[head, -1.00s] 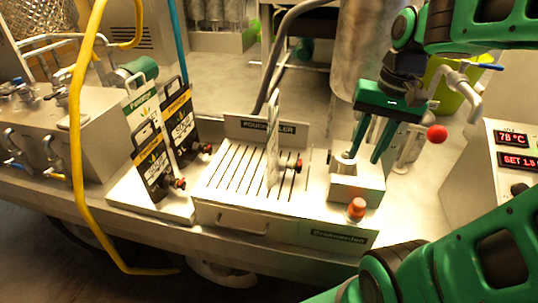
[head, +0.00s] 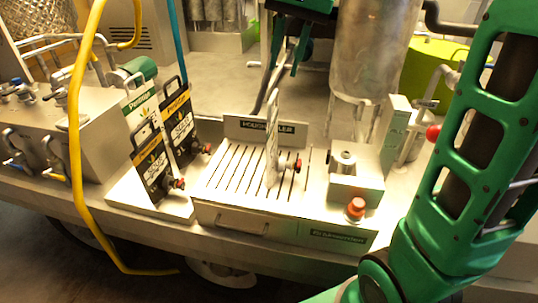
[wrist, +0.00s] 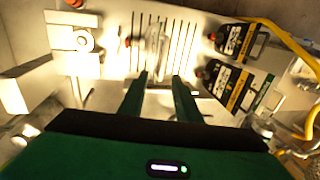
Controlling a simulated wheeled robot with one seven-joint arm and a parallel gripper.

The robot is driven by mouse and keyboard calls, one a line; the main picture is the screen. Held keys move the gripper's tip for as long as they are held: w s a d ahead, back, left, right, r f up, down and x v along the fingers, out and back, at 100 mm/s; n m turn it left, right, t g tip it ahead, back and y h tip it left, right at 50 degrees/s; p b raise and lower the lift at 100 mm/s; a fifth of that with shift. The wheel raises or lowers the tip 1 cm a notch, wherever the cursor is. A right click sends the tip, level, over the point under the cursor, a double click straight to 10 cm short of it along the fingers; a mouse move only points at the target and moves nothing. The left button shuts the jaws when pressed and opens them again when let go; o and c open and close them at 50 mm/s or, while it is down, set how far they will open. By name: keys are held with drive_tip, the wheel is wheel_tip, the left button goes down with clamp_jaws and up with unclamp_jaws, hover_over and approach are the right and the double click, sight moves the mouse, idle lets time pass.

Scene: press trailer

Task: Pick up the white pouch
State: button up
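The white pouch (head: 272,140) stands upright, seen nearly edge-on, on the slotted top of the pouch filler (head: 222,180). Its red-capped spout points right in the head view. In the wrist view the pouch (wrist: 157,42) appears pale over the slots, beyond my fingertips and roughly in line with the gap between them. My gripper (head: 285,68) is at the top of the head view, above and behind the filler, its fingers pointing down. The fingers are apart and empty, as the wrist view (wrist: 160,82) also shows. They do not touch the pouch.
Two black-labelled pouches (head: 151,165) (head: 181,128) stand on a rack at the left. A yellow hose (head: 75,130) hangs at the left. Right of the slots are a metal nozzle block (head: 356,180) and a red button (head: 356,207). A steel tank (head: 370,50) stands behind.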

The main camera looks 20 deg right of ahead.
sight(275, 92)
drive_tip(key=shift+w+a+f, duration=0.2)
drive_tip(key=shift+a+f, duration=0.15)
drive_tip(key=shift+f, duration=1.15)
drive_tip(key=shift+w+a+f, duration=0.25)
drive_tip(key=shift+a+f, duration=0.1)
drive_tip(key=shift+f, duration=1.15)
drive_tip(key=shift+w+a+f, duration=0.2)
drive_tip(key=shift+a+f, duration=0.15)
drive_tip(key=shift+f, duration=1.15)
clamp_jaws()
